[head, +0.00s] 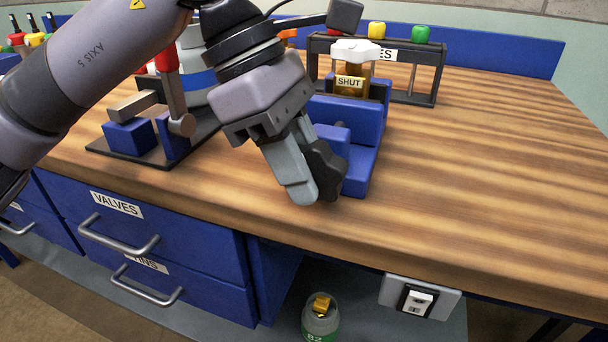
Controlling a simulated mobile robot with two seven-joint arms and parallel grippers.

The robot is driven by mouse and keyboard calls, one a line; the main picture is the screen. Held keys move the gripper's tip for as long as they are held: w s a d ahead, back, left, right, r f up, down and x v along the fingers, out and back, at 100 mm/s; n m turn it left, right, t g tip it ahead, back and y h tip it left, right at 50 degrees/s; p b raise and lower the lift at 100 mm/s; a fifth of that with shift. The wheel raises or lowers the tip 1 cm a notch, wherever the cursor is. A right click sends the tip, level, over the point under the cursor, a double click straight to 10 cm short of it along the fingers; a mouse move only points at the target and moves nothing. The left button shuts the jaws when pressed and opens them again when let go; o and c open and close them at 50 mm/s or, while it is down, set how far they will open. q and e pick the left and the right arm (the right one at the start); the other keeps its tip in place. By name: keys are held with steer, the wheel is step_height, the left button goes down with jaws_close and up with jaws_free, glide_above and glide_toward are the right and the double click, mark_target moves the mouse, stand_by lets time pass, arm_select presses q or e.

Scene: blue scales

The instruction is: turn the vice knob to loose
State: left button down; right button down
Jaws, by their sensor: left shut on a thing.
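A blue vice (364,140) stands on the wooden bench near its front edge. It holds a brass-coloured valve (352,86) with a white top and a "SHUT" label. The vice's dark lobed knob (326,168) is at the vice's front left. My left gripper (308,184) reaches down from the upper left and is shut on the knob. Its near grey finger covers part of the knob, and the far finger is mostly hidden. I cannot tell the knob's turn position. My right gripper is not in view.
A black-based fixture (128,152) with a red-handled lever stands left of the gripper. A dark rack (426,75) with coloured caps stands behind the vice. The bench (480,170) is clear on the right.

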arm_select(q)
steer(key=shift+g+h+b, duration=0.3)
steer(key=shift+h+b, duration=0.3)
steer(key=shift+h, duration=0.3)
steer(key=c, duration=1.2)
jaws_free()
steer(key=shift+c, duration=0.2)
steer(key=p+v, duration=0.1)
steer(key=v, duration=0.6)
steer(key=shift+p, duration=0.35)
